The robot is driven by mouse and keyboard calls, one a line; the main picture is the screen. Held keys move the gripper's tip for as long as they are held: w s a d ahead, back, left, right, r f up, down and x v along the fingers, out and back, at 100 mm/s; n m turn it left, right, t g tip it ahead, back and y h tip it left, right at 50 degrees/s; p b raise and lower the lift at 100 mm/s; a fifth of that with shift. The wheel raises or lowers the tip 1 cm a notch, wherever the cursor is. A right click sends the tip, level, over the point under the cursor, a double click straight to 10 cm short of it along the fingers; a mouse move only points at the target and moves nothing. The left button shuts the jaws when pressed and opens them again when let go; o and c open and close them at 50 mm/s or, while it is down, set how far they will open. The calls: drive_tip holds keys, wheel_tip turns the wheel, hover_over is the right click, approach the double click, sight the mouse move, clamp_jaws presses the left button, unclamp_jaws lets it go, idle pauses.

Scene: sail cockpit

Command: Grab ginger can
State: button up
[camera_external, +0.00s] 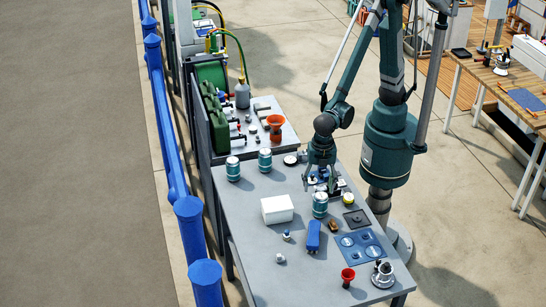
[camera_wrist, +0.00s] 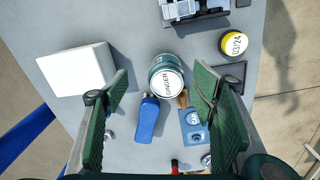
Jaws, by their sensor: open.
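The ginger can (camera_external: 320,204) stands upright on the grey table (camera_external: 240,215). In the wrist view, its white lid (camera_wrist: 168,84) reads "GINGER" and its teal side shows. My gripper (camera_external: 321,184) is open and empty, pointing down near the can, on its far side in the external view. In the wrist view, the can appears between the two green fingers of my gripper (camera_wrist: 160,90), towards their tips. I see no finger touching it. The height of the fingertips over the can is hard to tell.
Two similar cans (camera_external: 233,168) (camera_external: 265,160) stand at the table's far left. A white box (camera_external: 277,209) lies left of the ginger can, and a blue bottle-like object (camera_external: 313,236) lies close by. A yellow-lidded item (camera_external: 348,199) sits to the right. The front-left tabletop is mostly clear.

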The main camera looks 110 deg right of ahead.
sight(321, 195)
drive_tip(key=shift+s+a+f+n, duration=0.15)
drive_tip(key=shift+a+f+n, duration=0.05)
drive_tip(key=shift+a+f, duration=0.4)
drive_tip(key=shift+s+a+f+n, duration=0.15)
drive_tip(key=shift+a+f+n, duration=0.05)
drive_tip(key=shift+a+f, duration=0.3)
drive_tip(key=shift+f, duration=1.25)
drive_tip(key=shift+f, duration=0.1)
drive_tip(key=shift+f, duration=2.5)
drive_tip(key=shift+c, duration=0.4)
drive_tip(key=c, duration=1.1)
